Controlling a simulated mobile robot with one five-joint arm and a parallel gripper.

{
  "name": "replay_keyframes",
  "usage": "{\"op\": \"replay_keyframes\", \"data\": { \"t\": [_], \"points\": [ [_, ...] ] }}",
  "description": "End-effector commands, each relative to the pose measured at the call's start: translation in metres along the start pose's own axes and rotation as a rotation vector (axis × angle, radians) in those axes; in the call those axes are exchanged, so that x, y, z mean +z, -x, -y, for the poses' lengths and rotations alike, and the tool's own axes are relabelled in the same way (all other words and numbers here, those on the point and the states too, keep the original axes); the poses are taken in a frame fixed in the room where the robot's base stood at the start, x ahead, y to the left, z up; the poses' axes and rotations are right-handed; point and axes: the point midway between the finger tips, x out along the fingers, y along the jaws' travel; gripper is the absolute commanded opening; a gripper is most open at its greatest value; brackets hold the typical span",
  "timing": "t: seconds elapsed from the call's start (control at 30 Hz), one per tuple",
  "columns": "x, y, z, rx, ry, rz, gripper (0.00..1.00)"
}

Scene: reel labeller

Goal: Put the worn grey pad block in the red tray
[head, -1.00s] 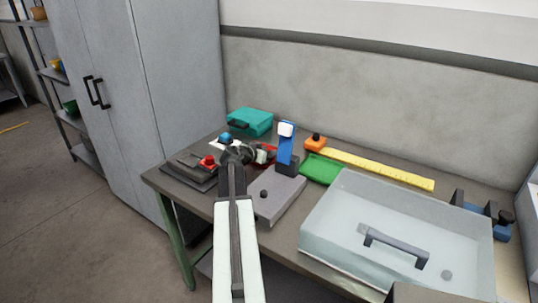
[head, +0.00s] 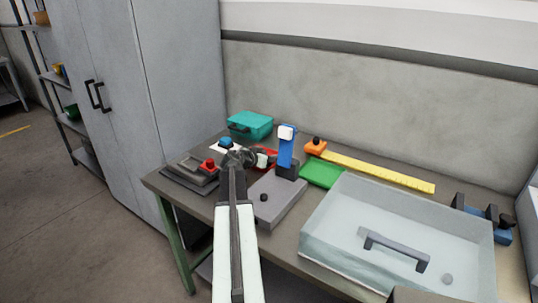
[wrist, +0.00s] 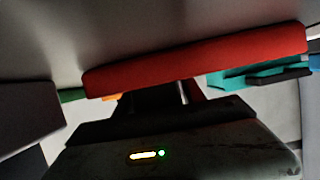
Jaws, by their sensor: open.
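The red tray (head: 272,154) lies on the bench behind my gripper, left of the blue upright, and is partly hidden. In the wrist view a long red side (wrist: 200,60), seemingly the tray's, crosses the upper part. My gripper (head: 250,157) is open, close to the tray in the head view; its dark body (wrist: 160,130) fills the bottom of the wrist view. A small pale patch (head: 262,161) shows beside the gripper against the tray; I cannot tell whether it is the worn grey pad block or part of the gripper.
A blue upright (head: 286,148) stands on a grey base (head: 278,200). A red-knobbed grey fixture (head: 193,172) is left, a teal case (head: 250,124) behind. Right are a green pad (head: 321,172), a yellow ruler (head: 378,173) and a large clear cover (head: 390,225) with a handle.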

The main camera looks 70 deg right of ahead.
Motion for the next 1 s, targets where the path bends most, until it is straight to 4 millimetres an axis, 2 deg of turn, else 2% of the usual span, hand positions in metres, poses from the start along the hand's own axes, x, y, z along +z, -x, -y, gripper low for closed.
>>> {"op": "replay_keyframes", "data": {
  "t": [0.03, 0.3, 0.43, 0.6, 1.0],
  "points": [
    [-0.003, 0.009, -0.006, 0.009, 0.014, 0.005, 0.47],
    [-0.005, 0.082, -0.004, 0.005, 0.012, 0.002, 0.47],
    [-0.006, 0.106, -0.003, 0.005, 0.010, 0.001, 0.47],
    [-0.005, 0.120, -0.002, 0.007, 0.010, 0.000, 0.47],
    [-0.005, 0.121, -0.002, 0.007, 0.009, 0.000, 0.47]
  ]
}}
